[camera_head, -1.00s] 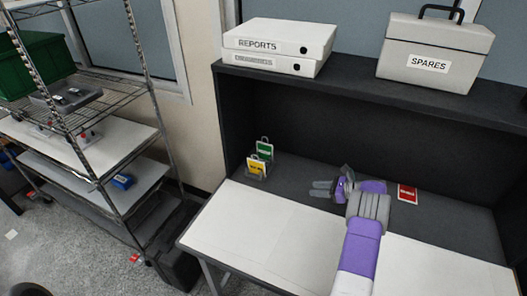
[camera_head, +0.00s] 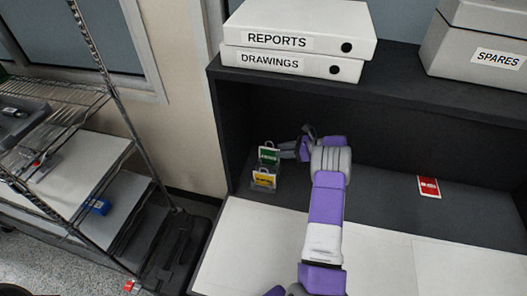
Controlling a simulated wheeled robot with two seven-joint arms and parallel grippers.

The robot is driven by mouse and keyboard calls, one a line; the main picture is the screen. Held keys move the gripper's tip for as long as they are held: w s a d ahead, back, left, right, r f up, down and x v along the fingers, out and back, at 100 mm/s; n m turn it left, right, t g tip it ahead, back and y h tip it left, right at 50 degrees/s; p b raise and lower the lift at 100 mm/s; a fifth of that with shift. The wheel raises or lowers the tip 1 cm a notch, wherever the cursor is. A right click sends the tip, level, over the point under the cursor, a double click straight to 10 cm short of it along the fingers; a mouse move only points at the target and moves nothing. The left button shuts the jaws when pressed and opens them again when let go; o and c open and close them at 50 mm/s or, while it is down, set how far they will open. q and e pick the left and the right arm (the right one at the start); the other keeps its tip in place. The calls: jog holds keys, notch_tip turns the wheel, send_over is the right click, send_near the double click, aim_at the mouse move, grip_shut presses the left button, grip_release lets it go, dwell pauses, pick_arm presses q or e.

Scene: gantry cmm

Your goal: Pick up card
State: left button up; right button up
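A red card (camera_head: 428,187) lies on the dark surface farther right. My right gripper (camera_head: 284,150) is just right of the green card, with its fingers pointing left towards it. The two fingers look apart, with nothing visible between them. Whether a fingertip touches the green card cannot be told. My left gripper is not in view.
White binders (camera_head: 297,40) marked REPORTS and DRAWINGS and a grey SPARES box (camera_head: 480,50) sit on the dark shelf above. A wire rack (camera_head: 75,185) stands at left. The white front of the desk (camera_head: 385,265) is clear right of my arm.

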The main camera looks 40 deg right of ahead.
send_over(269, 166)
notch_tip(269, 166, down, 3)
jog(key=shift+w+r+b, duration=0.1)
jog(key=shift+r+b, duration=0.1)
jog(key=shift+b, duration=0.1)
jog(key=shift+c, duration=0.3)
grip_shut()
